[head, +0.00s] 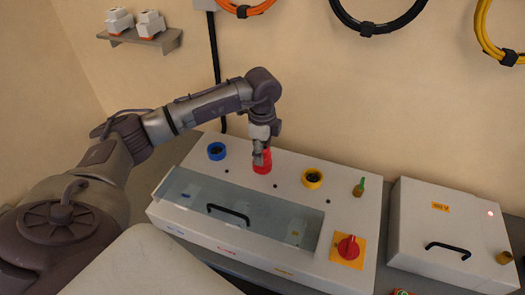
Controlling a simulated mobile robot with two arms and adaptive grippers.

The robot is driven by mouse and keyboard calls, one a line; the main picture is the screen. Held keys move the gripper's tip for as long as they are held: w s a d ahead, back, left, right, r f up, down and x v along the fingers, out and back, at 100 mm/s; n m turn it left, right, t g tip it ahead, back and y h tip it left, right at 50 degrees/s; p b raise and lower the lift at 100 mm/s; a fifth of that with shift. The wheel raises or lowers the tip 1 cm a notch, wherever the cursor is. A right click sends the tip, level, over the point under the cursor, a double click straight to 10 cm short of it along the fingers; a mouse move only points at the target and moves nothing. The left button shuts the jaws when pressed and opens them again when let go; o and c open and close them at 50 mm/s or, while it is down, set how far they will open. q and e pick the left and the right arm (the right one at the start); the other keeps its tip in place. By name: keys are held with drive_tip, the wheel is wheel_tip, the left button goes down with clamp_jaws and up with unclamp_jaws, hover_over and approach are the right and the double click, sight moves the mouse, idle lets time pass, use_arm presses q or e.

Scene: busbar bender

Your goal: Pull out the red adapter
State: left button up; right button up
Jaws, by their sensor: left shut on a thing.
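The red adapter (262,167) sits on the top of the white machine (342,213), between a blue ring-shaped socket (217,151) and a yellow one (312,179). My left gripper (262,156) points down from above and is shut on the red adapter. The fingers hide part of the adapter's top. The adapter appears to be at the machine's surface; I cannot tell how deep it sits. My right gripper does not show.
A clear cover with a black handle (229,215) lies at the machine's front. A red rotary switch (348,247) and a green-topped part (359,187) are to the right. A white box (450,235) stands further right. Cables (372,27) hang on the wall.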

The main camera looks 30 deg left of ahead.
use_arm(q)
drive_tip(key=shift+r, duration=0.25)
drive_tip(key=shift+w+r+p, duration=0.1)
drive_tip(key=shift+r+p, duration=0.15)
drive_tip(key=shift+p, duration=0.05)
drive_tip(key=shift+r, duration=0.45)
drive_tip(key=shift+r+p, duration=0.2)
drive_tip(key=shift+p, duration=0.25)
drive_tip(key=shift+r, duration=0.1)
drive_tip(key=shift+r, duration=0.15)
drive_tip(key=shift+r+p, duration=0.3)
drive_tip(key=shift+p, duration=0.05)
